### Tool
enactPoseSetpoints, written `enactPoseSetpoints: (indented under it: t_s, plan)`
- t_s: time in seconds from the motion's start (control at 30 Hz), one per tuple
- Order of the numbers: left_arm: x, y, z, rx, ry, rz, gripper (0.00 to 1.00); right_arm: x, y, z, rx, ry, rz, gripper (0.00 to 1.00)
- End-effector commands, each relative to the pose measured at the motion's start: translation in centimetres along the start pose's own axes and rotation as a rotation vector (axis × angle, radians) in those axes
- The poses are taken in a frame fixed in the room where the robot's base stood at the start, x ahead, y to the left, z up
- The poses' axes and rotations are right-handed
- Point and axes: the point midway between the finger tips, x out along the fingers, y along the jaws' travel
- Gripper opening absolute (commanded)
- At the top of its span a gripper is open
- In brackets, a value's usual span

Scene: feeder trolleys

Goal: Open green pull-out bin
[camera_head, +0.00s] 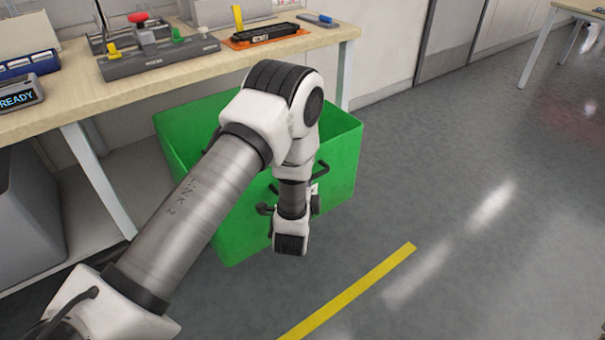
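The green bin (236,238) is a large open-topped box standing mostly out in front of the worktable, with its back part close to the table edge. Its inside is partly visible behind my arm. My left arm comes in from the lower left, bends above the bin and drops down at its front wall. My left gripper (292,205) is at the front of the bin, mostly hidden by my wrist. Small dark parts show on both sides of the wrist, and I cannot tell which are handle and which are fingers. My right gripper is out of view.
The wooden worktable (150,85) carries a grey fixture (158,58), an orange tray (268,38) and a small READY display (20,97). A grey bin (28,215) stands at left. Open floor with a yellow line (350,290) lies in front and right.

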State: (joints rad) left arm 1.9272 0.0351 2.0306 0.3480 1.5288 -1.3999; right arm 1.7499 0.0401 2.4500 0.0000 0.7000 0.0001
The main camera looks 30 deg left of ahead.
Motion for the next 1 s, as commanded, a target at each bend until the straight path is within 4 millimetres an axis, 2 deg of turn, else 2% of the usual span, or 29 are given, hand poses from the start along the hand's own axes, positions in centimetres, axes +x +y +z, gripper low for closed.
enactPoseSetpoints:
  t_s: [0.5,0.53,0.57,0.6,0.87,1.0]
  plan:
    - [-0.3,0.1,-0.3,0.0,-0.001,0.0,0.0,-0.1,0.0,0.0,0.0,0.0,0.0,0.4]
    - [-0.3,0.1,-0.3,0.0,-0.001,0.0,0.24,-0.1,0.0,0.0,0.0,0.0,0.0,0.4]
    - [-0.3,0.1,-0.3,0.0,-0.001,0.0,0.34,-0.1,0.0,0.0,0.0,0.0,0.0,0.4]
    - [-0.3,0.1,-0.3,0.0,-0.001,0.0,0.39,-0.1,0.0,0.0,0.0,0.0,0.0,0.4]
    - [-0.3,0.1,-0.3,0.0,0.0,0.0,0.39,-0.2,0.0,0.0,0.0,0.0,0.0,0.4]
    - [-1.3,0.1,-0.3,0.001,0.001,0.001,0.39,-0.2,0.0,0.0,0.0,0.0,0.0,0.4]
